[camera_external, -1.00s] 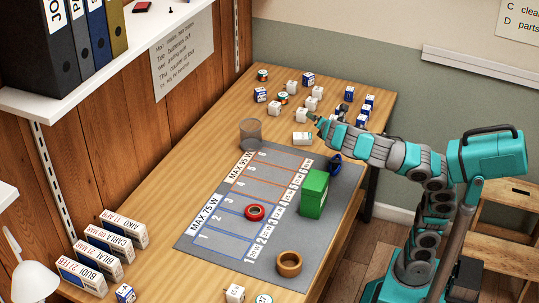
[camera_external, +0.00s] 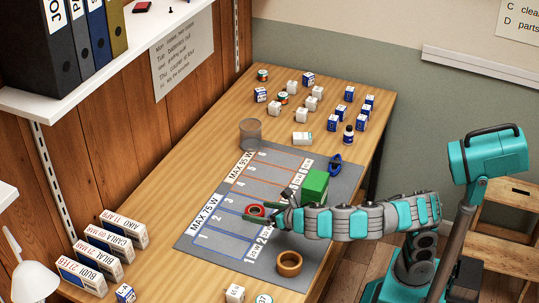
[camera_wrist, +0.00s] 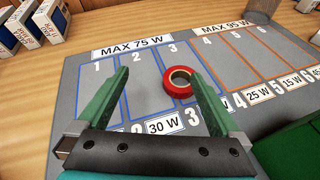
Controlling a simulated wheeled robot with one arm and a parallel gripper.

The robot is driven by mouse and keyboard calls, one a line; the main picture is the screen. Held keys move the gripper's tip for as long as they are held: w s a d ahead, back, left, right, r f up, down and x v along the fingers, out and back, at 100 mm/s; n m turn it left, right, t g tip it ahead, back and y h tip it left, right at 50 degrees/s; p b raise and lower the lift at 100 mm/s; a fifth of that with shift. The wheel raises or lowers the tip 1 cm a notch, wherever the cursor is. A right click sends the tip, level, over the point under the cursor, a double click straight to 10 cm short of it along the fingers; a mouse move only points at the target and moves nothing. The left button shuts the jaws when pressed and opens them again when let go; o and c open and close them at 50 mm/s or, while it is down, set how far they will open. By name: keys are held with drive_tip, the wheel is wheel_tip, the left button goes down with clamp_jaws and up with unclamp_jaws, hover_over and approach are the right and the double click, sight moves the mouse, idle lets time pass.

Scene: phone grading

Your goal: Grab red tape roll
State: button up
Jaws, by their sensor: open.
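The red tape roll (camera_external: 252,211) lies flat on the grey mat (camera_external: 200,241), in the blue-lined area under the MAX 75 W label. In the wrist view the red tape roll (camera_wrist: 169,82) lies around column 3, between and a little beyond the tips of my gripper. My gripper (camera_external: 264,211) is open and low over the mat; its two green fingers (camera_wrist: 160,82) spread either side of the roll's line, nearer the right finger. In the external view the fingers partly hide the roll. I cannot tell whether a finger touches it.
A green box (camera_external: 315,185) stands close beside my arm, at the wrist view's lower right. A tan tape roll (camera_external: 289,263) and a blue object (camera_external: 335,164) lie on the mat. A clear cup (camera_external: 250,133) and several small boxes stand farther back.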

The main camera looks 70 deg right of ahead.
sight(251, 210)
drive_tip(key=s, duration=0.1)
drive_tip(key=s+d+f+h, duration=0.1)
drive_tip(key=s+f+h, duration=0.1)
drive_tip(key=shift+s+d+f, duration=0.15)
drive_tip(key=shift+s+d, duration=0.15)
drive_tip(key=shift+s, duration=0.05)
drive_tip(key=shift+w+d+f+g, duration=0.15)
drive_tip(key=shift+w+d+f, duration=0.15)
drive_tip(key=shift+w, duration=0.2)
drive_tip(key=shift+w+d+f+g, duration=0.15)
drive_tip(key=shift+w+d+f, duration=0.1)
drive_tip(key=shift+w, duration=0.2)
drive_tip(key=shift+a+x, duration=0.1)
drive_tip(key=shift+x, duration=1.2)
drive_tip(key=shift+a+x, duration=0.15)
drive_tip(key=shift+x, duration=1.15)
drive_tip(key=shift+w, duration=0.1)
drive_tip(key=c, duration=1.3)
drive_tip(key=shift+o, duration=0.2)
drive_tip(key=shift+r, duration=0.15)
